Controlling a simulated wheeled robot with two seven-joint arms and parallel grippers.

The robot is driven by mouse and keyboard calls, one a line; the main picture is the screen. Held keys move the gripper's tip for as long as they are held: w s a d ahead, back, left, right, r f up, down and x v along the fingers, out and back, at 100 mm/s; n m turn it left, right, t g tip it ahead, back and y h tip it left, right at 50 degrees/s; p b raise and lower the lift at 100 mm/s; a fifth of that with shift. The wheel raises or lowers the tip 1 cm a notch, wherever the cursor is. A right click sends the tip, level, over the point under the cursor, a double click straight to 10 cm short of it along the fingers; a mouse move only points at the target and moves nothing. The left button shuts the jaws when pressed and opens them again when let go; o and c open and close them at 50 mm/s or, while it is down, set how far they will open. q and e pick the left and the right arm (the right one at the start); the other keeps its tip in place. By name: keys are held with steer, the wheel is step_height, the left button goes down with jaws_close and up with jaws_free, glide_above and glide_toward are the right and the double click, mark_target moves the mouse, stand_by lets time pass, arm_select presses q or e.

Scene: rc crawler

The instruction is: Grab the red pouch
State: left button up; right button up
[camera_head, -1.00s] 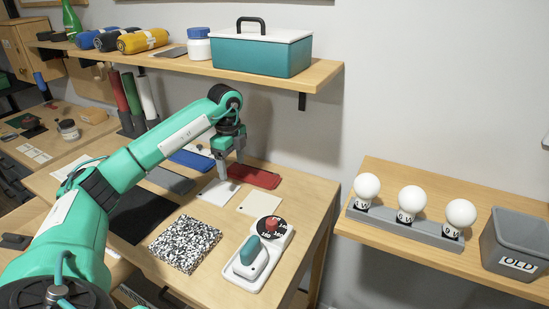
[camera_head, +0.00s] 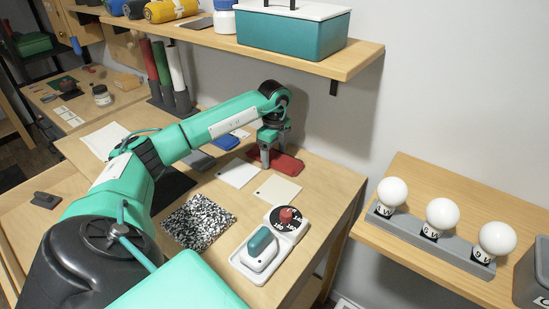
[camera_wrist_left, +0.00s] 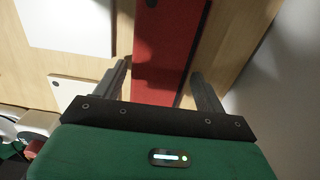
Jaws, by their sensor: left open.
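The red pouch (camera_head: 286,163) lies flat at the back edge of the wooden table, near the wall. It also shows in the left wrist view (camera_wrist_left: 165,50) as a long red strip running between the fingers. My left gripper (camera_head: 275,158) is open above the pouch, pointing down, with its fingers (camera_wrist_left: 162,80) on either side of it in the wrist view. I cannot tell how far above the table the fingertips are. My right gripper is not in view.
White and cream cards (camera_head: 277,190) lie in front of the pouch. A white device with a red knob (camera_head: 285,215) and a speckled mat (camera_head: 199,222) lie nearer. A shelf with a teal box (camera_head: 292,36) overhangs behind. Bulbs (camera_head: 442,213) stand on a side shelf.

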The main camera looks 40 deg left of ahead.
mark_target(274, 156)
arm_select(q)
steer(key=c, duration=0.7)
steer(key=shift+c, duration=0.2)
steer(key=shift+s+r, duration=0.1)
steer(key=shift+s+r, duration=0.1)
steer(key=shift+r, duration=0.1)
step_height(274, 156, up, 7)
steer(key=shift+f+b, duration=0.1)
steer(key=shift+b, duration=0.4)
steer(key=s+d+b, duration=0.2)
steer(key=s+b, duration=0.2)
steer(key=s, duration=1.5)
steer(key=shift+s+f+b, duration=0.25)
steer(key=shift+b, duration=0.05)
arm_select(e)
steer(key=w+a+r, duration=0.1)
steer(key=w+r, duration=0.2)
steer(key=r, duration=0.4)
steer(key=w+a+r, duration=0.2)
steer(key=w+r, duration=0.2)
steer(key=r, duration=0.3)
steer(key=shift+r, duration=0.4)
